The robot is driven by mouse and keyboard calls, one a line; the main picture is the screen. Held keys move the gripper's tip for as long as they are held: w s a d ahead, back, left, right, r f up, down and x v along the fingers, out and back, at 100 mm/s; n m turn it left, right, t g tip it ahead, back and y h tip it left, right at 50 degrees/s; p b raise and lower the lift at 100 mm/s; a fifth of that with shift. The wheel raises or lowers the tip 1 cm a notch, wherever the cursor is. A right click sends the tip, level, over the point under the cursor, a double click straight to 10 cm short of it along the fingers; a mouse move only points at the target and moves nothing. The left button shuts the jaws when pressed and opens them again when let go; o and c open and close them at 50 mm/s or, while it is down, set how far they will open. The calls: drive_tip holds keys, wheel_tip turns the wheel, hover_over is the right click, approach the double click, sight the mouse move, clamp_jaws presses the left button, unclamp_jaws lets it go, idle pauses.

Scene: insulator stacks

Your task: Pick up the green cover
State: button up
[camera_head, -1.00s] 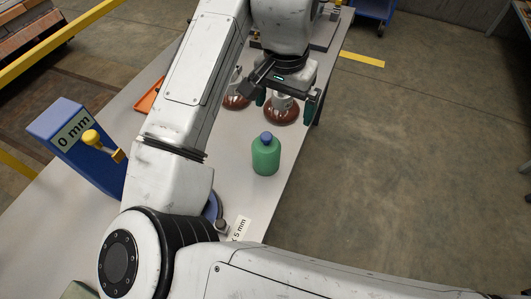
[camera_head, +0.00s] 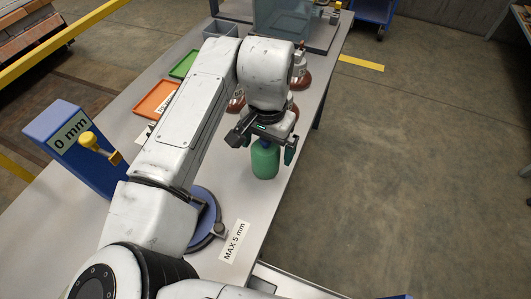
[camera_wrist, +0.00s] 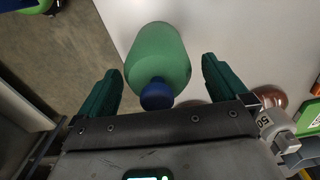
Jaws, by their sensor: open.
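The green cover (camera_head: 264,162) is a rounded, bottle-shaped piece with a blue knob on top. It stands on the grey table near its right edge. In the wrist view the green cover (camera_wrist: 158,55) and its blue knob (camera_wrist: 157,94) lie between my two dark green fingers. My gripper (camera_head: 267,147) is above the cover and partly hides its top in the head view. In the wrist view my gripper (camera_wrist: 160,72) is open, with a gap on each side of the cover.
Brown insulator pieces (camera_head: 301,80) stand behind my gripper. An orange tray (camera_head: 155,98) and a green tray (camera_head: 185,64) lie on the left of the table. Bare floor lies right of the table.

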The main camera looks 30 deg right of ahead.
drive_tip(key=shift+f, duration=0.7)
drive_tip(key=shift+c, duration=0.4)
drive_tip(key=c, duration=0.9)
drive_tip(key=shift+o, duration=0.2)
drive_tip(key=shift+r, duration=0.1)
